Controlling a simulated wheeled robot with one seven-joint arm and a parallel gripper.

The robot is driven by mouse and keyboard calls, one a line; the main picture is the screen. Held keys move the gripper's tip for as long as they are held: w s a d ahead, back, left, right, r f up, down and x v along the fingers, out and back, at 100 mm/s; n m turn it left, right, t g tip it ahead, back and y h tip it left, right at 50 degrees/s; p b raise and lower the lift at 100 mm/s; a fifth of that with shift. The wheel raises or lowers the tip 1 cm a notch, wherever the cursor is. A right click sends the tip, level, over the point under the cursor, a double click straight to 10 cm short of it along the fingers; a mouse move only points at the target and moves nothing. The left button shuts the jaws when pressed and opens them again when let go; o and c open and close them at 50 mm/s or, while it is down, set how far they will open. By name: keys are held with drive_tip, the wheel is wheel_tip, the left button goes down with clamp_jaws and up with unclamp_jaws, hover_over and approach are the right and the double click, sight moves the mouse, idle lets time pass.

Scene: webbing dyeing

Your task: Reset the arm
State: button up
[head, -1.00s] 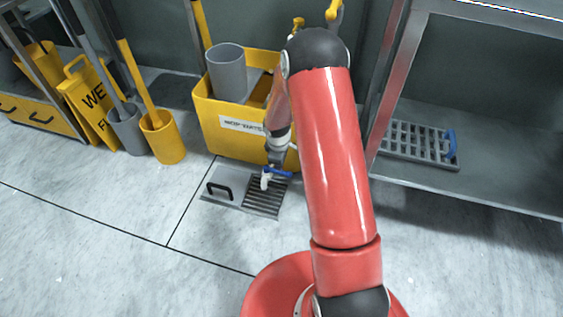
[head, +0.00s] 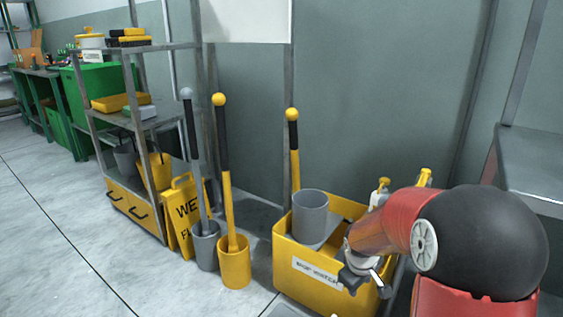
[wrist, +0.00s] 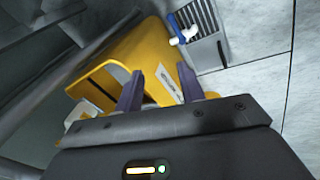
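My gripper (wrist: 158,82) shows in the wrist view with its two dark fingers apart and nothing seen between them. In the head view my gripper (head: 362,280) is at the front right of the yellow mop bucket (head: 312,283); its fingertips are hard to make out there. My arm reaches in from the lower right, bent at a large black joint. In the wrist view the yellow bucket (wrist: 115,60) lies beyond the fingers. A blue and white fitting (wrist: 183,36) sits at the floor grate (wrist: 207,14), apart from the fingers.
A grey pail (head: 310,215) stands in the bucket. Grey and yellow brush holders (head: 234,268) and a wet floor sign (head: 183,215) stand to its left, before a metal shelf rack (head: 160,118). A metal bench (head: 535,165) is at right. The left floor is open.

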drive_tip(key=s+a+r+m+t+p, duration=0.1)
drive_tip(key=s+r+m, duration=0.1)
drive_tip(key=s+r, duration=0.5)
drive_tip(key=s+a+r+m+p, duration=0.15)
drive_tip(key=s+r, duration=0.25)
drive_tip(key=r, duration=0.5)
drive_tip(key=s+a+r+m+y+p, duration=0.1)
drive_tip(key=s+r+m, duration=0.1)
drive_tip(key=s, duration=0.4)
drive_tip(key=s+a+r+m+t+y+p, duration=0.1)
drive_tip(key=s+r+p, duration=0.1)
drive_tip(key=s+r, duration=0.2)
drive_tip(key=s, duration=0.3)
drive_tip(key=shift+a+r+m+t, duration=0.2)
drive_tip(key=shift+r+m+t, duration=0.05)
drive_tip(key=shift+m+t, duration=0.1)
drive_tip(key=shift+c, duration=0.3)
